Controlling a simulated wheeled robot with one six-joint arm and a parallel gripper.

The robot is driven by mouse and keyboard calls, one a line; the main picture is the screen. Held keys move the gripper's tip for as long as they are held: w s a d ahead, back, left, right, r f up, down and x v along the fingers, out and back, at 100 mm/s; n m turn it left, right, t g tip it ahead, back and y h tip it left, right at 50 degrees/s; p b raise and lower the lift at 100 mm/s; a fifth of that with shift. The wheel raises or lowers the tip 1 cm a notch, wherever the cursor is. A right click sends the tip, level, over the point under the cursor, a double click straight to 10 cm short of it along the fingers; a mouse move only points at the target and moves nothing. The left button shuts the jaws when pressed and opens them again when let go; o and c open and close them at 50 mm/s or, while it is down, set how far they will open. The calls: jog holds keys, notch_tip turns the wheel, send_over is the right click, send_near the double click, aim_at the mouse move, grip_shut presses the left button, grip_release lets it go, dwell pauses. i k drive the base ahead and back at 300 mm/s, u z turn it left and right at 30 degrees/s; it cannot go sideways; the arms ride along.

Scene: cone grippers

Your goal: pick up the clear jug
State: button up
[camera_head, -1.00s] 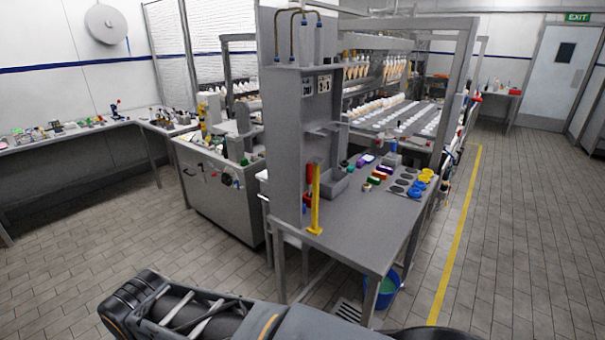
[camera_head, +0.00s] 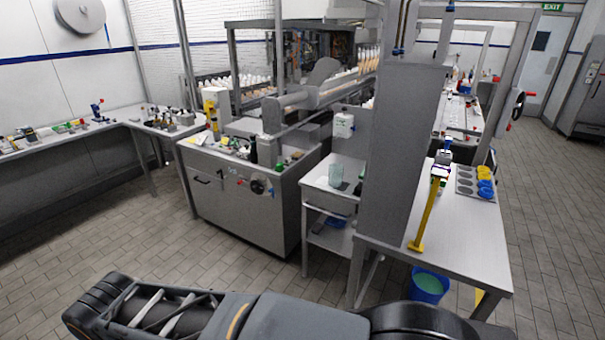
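The side table is between the grey machine cabinet and the tall grey panel. The jug is small in the picture, and I cannot make out a handle. My arm lies across the bottom of the picture, well short of the jug. My gripper is not in view.
A tall grey panel (camera_head: 402,150) rises on a metal table (camera_head: 458,240) right of the jug. A grey machine cabinet (camera_head: 243,200) stands left of it. A blue bucket (camera_head: 428,286) is on the floor under the table. Tiled floor (camera_head: 180,245) is open ahead and left.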

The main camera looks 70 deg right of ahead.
aim_at(335, 175)
jog(key=i, duration=0.95)
jog(key=z, duration=3.05)
jog(key=i, duration=1.65)
jog(key=u, duration=0.05)
